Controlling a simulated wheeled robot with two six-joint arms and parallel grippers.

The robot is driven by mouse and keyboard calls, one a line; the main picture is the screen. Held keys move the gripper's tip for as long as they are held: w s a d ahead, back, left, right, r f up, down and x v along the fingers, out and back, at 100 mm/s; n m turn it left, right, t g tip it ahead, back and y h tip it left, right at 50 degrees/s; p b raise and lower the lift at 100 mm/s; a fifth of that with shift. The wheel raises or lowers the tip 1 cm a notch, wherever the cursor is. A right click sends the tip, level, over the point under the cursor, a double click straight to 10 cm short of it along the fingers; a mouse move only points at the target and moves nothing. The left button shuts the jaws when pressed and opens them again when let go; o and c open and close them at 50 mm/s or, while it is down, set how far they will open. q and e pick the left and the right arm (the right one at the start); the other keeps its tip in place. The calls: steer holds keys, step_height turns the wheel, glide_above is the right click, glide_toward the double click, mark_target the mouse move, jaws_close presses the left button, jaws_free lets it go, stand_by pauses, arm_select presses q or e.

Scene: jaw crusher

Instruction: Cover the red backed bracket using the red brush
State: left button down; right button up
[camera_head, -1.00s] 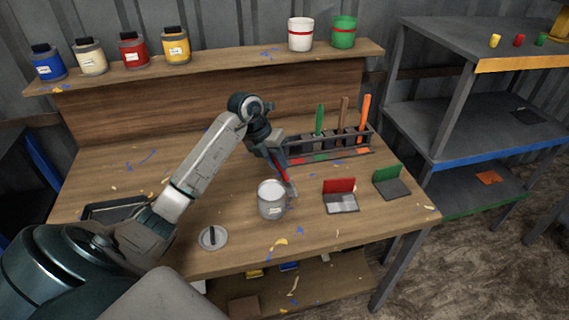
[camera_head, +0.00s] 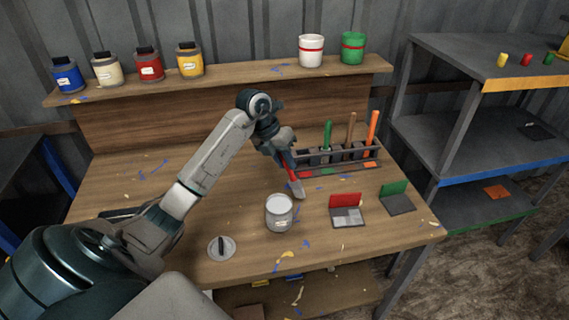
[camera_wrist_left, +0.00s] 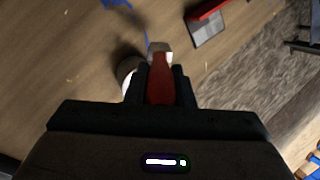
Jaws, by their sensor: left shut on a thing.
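My left gripper (camera_head: 284,150) is shut on the red brush (camera_head: 289,166), whose greyish bristle end (camera_head: 297,189) points down. The brush also shows in the left wrist view (camera_wrist_left: 160,80). It hangs over the table just behind the open grey can (camera_head: 279,214). The red backed bracket (camera_head: 345,201) stands to the right of the can, with an upright red back and a grey base with lighter patches. It shows at the top of the left wrist view (camera_wrist_left: 209,26). The brush is apart from the bracket. My right gripper is not in view.
A green backed bracket (camera_head: 396,196) stands right of the red one. A brush rack (camera_head: 345,156) with several upright brushes is behind. A round lid (camera_head: 221,249) lies front left of the can. The table's right edge is close to the brackets.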

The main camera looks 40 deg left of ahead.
arm_select(q)
steer(key=shift+r, duration=0.25)
steer(key=shift+r, duration=0.15)
steer(key=shift+r+p, duration=0.95)
steer(key=shift+r, duration=0.4)
stand_by(0.4)
steer(key=shift+r, duration=0.1)
